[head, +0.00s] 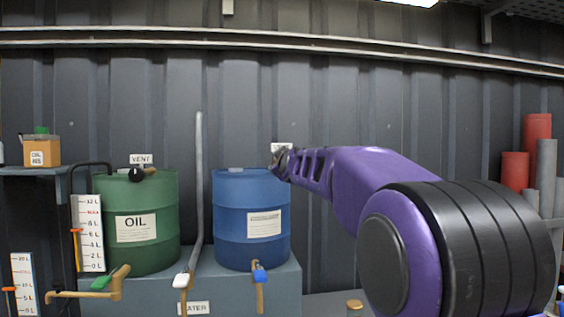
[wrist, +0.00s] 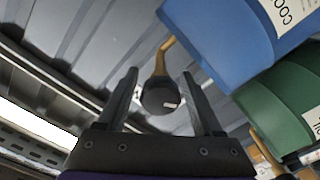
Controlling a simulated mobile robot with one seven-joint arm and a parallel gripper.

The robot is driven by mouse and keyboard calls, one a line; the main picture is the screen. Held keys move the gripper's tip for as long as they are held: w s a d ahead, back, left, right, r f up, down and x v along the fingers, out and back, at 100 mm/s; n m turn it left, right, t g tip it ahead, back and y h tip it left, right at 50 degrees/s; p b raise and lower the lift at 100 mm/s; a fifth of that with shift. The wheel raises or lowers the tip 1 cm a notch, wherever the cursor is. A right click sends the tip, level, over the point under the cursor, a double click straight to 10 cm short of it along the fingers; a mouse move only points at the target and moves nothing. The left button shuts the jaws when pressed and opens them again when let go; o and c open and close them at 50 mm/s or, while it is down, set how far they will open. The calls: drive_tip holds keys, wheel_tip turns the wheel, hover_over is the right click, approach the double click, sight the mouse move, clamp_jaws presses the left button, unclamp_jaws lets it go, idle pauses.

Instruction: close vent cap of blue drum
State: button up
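The blue drum (head: 252,222) stands upright on a grey bench, right of the green oil drum. My gripper (head: 281,163) is at its top right edge in the head view and hides the drum's vent there. In the wrist view my gripper (wrist: 160,73) is open, its two dark fingers spread apart. A round black vent cap (wrist: 160,97) on a brass stem appears between the fingers, with a gap on each side. The blue drum (wrist: 225,45) fills the upper right of that view. Whether the cap is open or closed is not clear.
The green drum (head: 137,225) has its own black vent cap (head: 136,174). A grey pipe (head: 198,190) rises between the drums. A blue-handled tap (head: 260,275) sits below the blue drum. A corrugated wall (head: 340,100) stands close behind.

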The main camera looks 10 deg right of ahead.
clamp_jaws()
drive_tip(key=shift+m, duration=0.3)
drive_tip(key=m, duration=0.5)
drive_tip(key=shift+m+b, duration=0.3)
drive_tip(key=shift+b, duration=0.1)
drive_tip(key=m, duration=0.6)
drive_tip(key=shift+d, duration=0.1)
drive_tip(key=m, duration=0.5)
drive_tip(key=shift+m, duration=0.4)
drive_tip(key=m, duration=0.5)
drive_tip(key=shift+m, duration=0.4)
